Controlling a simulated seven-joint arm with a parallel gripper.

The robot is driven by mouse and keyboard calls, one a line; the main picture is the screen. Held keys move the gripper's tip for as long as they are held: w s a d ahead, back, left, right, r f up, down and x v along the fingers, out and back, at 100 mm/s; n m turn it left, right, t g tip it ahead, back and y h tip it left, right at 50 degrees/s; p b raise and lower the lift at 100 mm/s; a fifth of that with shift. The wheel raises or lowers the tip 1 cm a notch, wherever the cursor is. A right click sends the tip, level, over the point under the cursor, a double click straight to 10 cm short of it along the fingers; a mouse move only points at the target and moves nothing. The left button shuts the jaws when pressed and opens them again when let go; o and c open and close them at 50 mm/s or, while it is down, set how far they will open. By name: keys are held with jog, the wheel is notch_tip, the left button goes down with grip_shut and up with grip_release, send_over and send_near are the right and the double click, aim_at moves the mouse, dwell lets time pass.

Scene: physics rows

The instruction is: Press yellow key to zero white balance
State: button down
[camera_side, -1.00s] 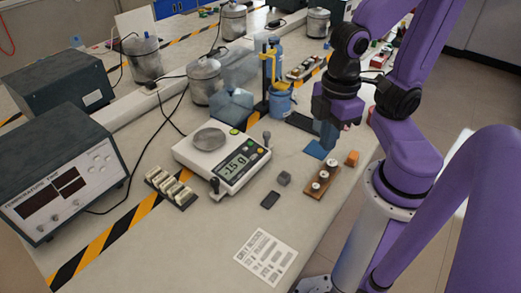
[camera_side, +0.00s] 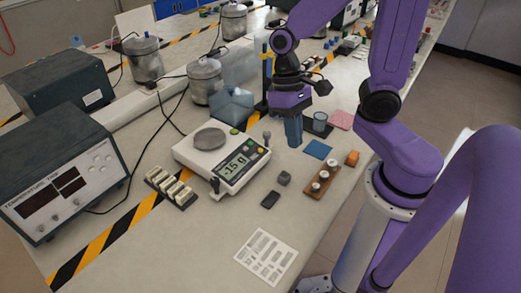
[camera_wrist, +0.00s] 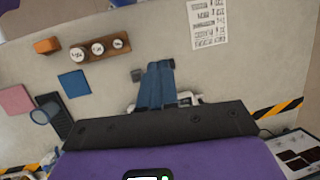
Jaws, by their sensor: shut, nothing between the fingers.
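The white balance (camera_side: 205,172) sits on the bench in the side view, with a round metal pan and a lit green display showing a reading near 15 g. Small coloured keys run along its right edge; the yellow key (camera_side: 260,150) is near the display's upper right. My gripper (camera_side: 294,143) is shut and empty, pointing down, to the right of the balance and apart from it. In the wrist view my shut blue fingers (camera_wrist: 160,66) are in the middle. A light sliver beside them may be the balance, mostly hidden behind my gripper body.
A wooden block with weights (camera_side: 321,181), an orange block (camera_side: 352,158), a blue pad (camera_side: 318,149) and a dark cube (camera_side: 284,178) lie right of the balance. A paper sheet (camera_side: 266,257) lies in front. A grey jar (camera_side: 207,80) stands behind.

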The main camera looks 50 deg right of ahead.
jog(key=w+m+y, duration=0.2)
jog(key=w+m, duration=0.1)
jog(key=m, duration=0.2)
jog(key=m+t+y, duration=0.5)
jog(key=m+t, duration=0.2)
jog(key=m, duration=1.5)
send_over(260, 151)
jog(key=s, duration=0.3)
notch_tip(260, 151, down, 5)
jog(key=shift+w+d+f+m+t, duration=0.1)
jog(key=shift+d+m+t, duration=0.2)
jog(key=shift+m, duration=0.35)
jog(key=shift+d+f+m+t, duration=0.2)
jog(key=shift+m+t, duration=0.15)
jog(key=shift+m, duration=0.25)
jog(key=shift+w+d+f+m+t, duration=0.1)
jog(key=shift+d+m+t, duration=0.2)
jog(key=shift+m, duration=0.35)
jog(key=shift+w+f, duration=0.25)
jog(key=shift+f, duration=1.2)
jog(key=shift+w+f, duration=0.3)
jog(key=shift+f, duration=1.1)
jog(key=shift+w+f, duration=0.25)
jog(key=shift+f, duration=1.2)
jog(key=shift+f, duration=0.1)
